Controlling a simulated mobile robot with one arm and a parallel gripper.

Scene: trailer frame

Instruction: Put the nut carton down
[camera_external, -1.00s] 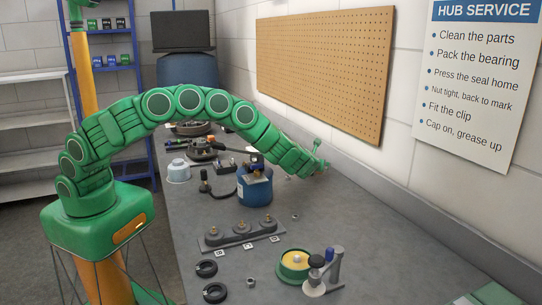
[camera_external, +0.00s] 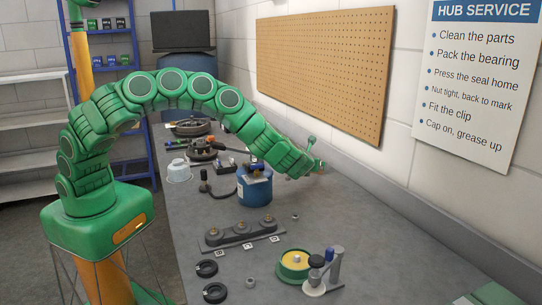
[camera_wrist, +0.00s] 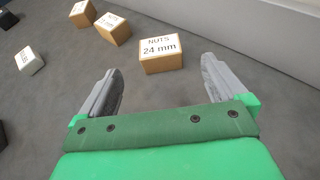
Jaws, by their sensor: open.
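The nut carton (camera_wrist: 161,52), a small tan box with a white top marked "NUTS 24 mm", sits on the grey bench top in the wrist view. My gripper (camera_wrist: 160,68) is open, its two grey fingers wide apart and nothing held between them. The carton lies just ahead of the fingertips, roughly centred between them. In the external view my gripper (camera_external: 318,167) is low over the bench near the wall; I cannot make out the carton there.
Two similar cartons (camera_wrist: 111,28) (camera_wrist: 83,13) and a white-topped box (camera_wrist: 29,61) lie to the left in the wrist view. A blue canister (camera_external: 254,190), a grey block with several posts (camera_external: 240,232) and a green dish (camera_external: 293,266) stand on the bench.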

